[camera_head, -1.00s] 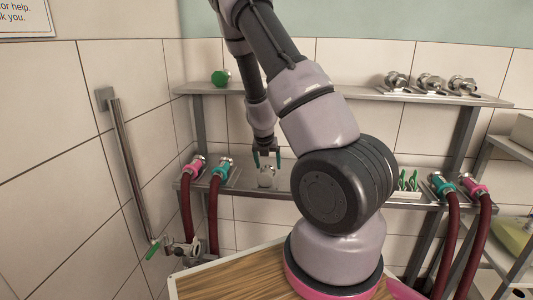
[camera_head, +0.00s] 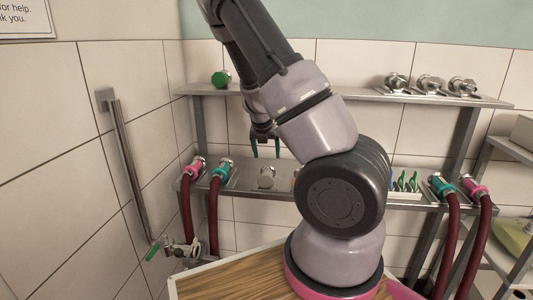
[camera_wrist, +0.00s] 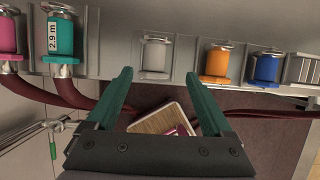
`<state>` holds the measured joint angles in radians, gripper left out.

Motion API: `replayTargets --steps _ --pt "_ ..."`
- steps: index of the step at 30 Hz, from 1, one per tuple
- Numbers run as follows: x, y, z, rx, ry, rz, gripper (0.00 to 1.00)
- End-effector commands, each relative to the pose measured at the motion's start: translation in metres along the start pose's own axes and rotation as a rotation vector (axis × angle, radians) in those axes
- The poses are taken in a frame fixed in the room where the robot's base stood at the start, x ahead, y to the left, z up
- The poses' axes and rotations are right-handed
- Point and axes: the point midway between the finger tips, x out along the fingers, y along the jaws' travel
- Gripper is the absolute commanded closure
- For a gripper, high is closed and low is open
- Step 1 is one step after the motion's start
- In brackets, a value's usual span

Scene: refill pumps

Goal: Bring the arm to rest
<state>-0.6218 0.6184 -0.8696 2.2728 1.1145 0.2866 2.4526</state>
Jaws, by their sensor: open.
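My gripper (camera_head: 266,148) is open and empty in the head view, its teal fingers pointing down just above the lower shelf, near a silver metal fitting (camera_head: 267,178). In the wrist view my gripper (camera_wrist: 165,90) shows two teal fingers spread wide. Between and beyond them a light grey capped fitting (camera_wrist: 155,55) sits in its shelf holder, apart from the fingers. My arm spans the middle of the head view and hides part of the lower shelf.
Pink (camera_head: 195,165) and teal (camera_head: 221,170) hose couplings sit at the lower shelf's left end. Orange (camera_wrist: 216,63) and blue (camera_wrist: 264,66) fittings stand right of the grey one. The upper shelf (camera_head: 300,90) holds a green knob (camera_head: 221,78) and metal fittings (camera_head: 430,84).

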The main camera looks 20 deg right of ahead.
Motion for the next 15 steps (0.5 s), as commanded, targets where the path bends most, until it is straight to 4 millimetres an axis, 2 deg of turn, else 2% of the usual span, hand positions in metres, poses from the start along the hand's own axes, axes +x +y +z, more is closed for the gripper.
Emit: replayTargets --steps 11,15 --pt "-0.002 0.001 -0.001 -0.014 0.004 0.009 0.15" --pt "-0.018 0.013 -0.007 -0.15 0.032 0.088 0.15"
